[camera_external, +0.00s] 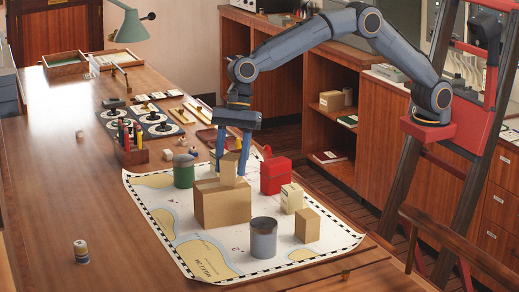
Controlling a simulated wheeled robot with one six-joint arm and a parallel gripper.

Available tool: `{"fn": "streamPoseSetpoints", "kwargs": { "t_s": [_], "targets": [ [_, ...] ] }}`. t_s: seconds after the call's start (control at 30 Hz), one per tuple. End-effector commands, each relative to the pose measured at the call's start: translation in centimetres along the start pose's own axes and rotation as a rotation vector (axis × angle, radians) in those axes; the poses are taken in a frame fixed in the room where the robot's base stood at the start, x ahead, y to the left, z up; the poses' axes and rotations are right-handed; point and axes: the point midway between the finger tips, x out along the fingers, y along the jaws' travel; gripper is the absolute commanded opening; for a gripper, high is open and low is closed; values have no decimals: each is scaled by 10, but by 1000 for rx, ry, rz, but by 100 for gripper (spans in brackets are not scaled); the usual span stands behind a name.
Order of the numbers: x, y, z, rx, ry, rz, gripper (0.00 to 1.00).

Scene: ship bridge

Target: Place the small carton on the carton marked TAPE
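A small tan carton (229,170) is upright between the two fingers of my gripper (231,160), which appears shut on it. Its bottom is at the top of a larger brown carton (224,206) on the chart. I cannot tell whether it rests there or hangs just above. No TAPE marking is readable on any carton from this view.
A grey can (263,240), a green can (183,172) and a red bag-like box (275,174) stand close around the large carton on the chart (180,235). A pen holder (131,150) is at the left. The left front of the table is mostly clear.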

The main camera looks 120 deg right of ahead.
Motion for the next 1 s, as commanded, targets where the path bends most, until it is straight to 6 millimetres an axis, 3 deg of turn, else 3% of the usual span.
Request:
{"fn": "streamPoseSetpoints", "kwargs": {
  "t_s": [0.47, 1.0],
  "targets": [
    [-9, -1, 2, 0, -2, -2, 54],
    [-106, -1, 1, 0, -1, -2, 54]
  ]
}}
